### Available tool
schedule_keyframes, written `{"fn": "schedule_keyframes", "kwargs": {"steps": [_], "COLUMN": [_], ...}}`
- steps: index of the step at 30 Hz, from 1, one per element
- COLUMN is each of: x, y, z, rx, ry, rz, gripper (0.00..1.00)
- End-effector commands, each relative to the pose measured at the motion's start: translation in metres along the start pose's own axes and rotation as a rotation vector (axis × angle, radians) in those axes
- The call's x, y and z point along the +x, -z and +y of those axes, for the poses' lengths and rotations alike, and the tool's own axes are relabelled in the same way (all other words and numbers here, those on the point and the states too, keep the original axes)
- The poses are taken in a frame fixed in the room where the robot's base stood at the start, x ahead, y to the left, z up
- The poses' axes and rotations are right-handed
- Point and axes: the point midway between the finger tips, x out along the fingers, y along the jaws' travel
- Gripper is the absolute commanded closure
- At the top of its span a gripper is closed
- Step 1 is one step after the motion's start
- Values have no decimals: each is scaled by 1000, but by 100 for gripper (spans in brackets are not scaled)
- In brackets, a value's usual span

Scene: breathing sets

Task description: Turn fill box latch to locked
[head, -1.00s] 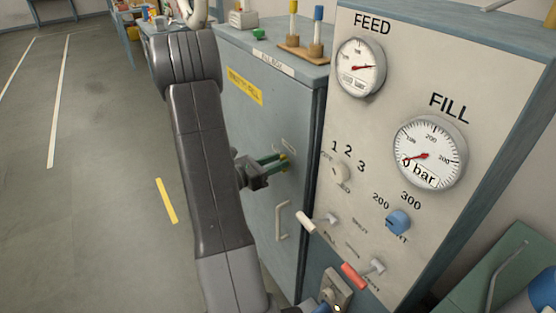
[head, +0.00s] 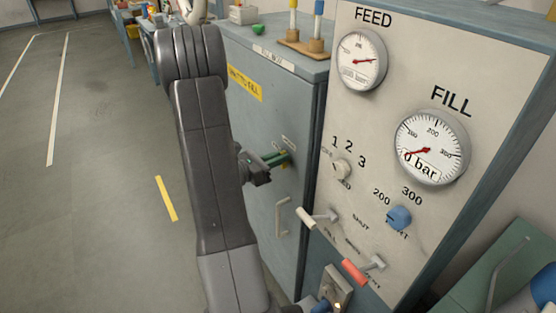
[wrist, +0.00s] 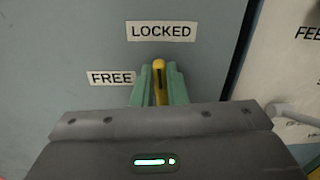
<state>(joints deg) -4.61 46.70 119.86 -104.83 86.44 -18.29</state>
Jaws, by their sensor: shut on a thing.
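The fill box (head: 265,190) is a blue-grey cabinet with a closed door. Its latch (wrist: 160,85) is a yellow lever seen between the green fingers in the wrist view. It stands nearly upright there, its tip just below the LOCKED label (wrist: 161,31). The FREE label (wrist: 111,78) is to the left of the fingers. My gripper (wrist: 159,80) is shut on the latch. In the head view my gripper (head: 284,158) reaches the door from the left, and the latch is mostly hidden by the fingers.
A door handle (head: 282,217) is below the latch. To the right is a panel with a feed gauge (head: 361,59), a fill gauge (head: 432,147), a blue knob (head: 399,217), a white-handled lever (head: 307,217) and a red-handled lever (head: 355,271). Open floor lies left.

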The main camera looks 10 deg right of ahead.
Motion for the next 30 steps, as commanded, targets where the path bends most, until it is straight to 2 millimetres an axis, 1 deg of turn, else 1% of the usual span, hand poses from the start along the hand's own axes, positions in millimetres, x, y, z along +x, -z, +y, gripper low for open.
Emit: {"fn": "schedule_keyframes", "kwargs": {"steps": [1,4,12,13,15,16,25,28,30], "x": [0,0,0,0,0,0,-1,-6,-12], "y": [4,2,0,0,0,0,0,0,0], "z": [0,0,-1,-1,-1,-1,-1,0,0], "rx": [23,53,58,58,58,58,58,58,58], "ry": [-1,-1,-1,-1,0,0,-1,-2,-3], "rz": [-1,-1,0,0,-1,-1,-1,-1,-1], "gripper": [100,100,100,84,70,66,66,66,66]}}
